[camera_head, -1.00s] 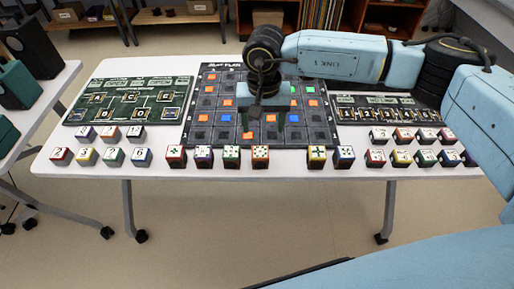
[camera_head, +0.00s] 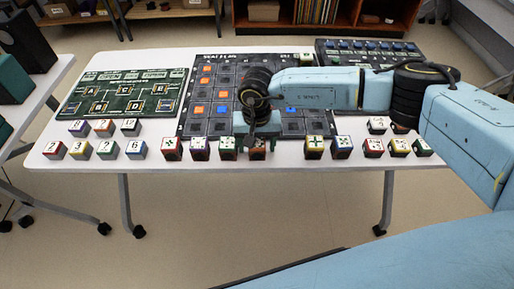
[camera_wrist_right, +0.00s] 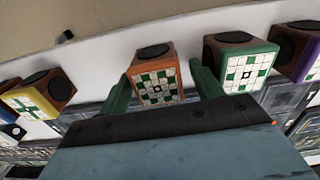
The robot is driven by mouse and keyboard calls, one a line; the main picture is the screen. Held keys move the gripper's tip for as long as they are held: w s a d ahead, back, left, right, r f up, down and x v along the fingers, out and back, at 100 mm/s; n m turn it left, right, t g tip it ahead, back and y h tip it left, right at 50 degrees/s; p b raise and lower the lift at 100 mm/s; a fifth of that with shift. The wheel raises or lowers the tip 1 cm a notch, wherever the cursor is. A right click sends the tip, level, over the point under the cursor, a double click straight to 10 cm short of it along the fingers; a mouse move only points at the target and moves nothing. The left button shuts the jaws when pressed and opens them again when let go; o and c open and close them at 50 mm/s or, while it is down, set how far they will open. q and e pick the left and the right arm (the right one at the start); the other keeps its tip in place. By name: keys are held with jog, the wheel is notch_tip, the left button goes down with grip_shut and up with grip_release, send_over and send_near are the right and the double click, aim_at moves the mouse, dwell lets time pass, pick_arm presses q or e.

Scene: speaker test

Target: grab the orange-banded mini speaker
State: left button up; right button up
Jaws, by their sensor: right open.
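The orange-banded mini speaker (camera_head: 257,151) stands in the front row on the white table, partly hidden by my gripper in the head view. In the wrist view the orange-banded mini speaker (camera_wrist_right: 156,82) shows a white face with a green-and-white grid and a dark round disc on its wooden side. My right gripper (camera_head: 253,143) is over it, fingers down. In the wrist view the green fingers of my right gripper (camera_wrist_right: 161,92) are open, one on each side of the speaker. I cannot tell whether they touch it. My left gripper is not in view.
A green-banded speaker (camera_wrist_right: 240,66) stands close beside one finger. A purple-banded one (camera_head: 199,149) is beyond it, and a yellow-banded one (camera_head: 314,147) stands across a gap. The dark grid board (camera_head: 190,128) lies behind the row. More blocks stand at both ends.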

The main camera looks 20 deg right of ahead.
jog(key=c, duration=1.1)
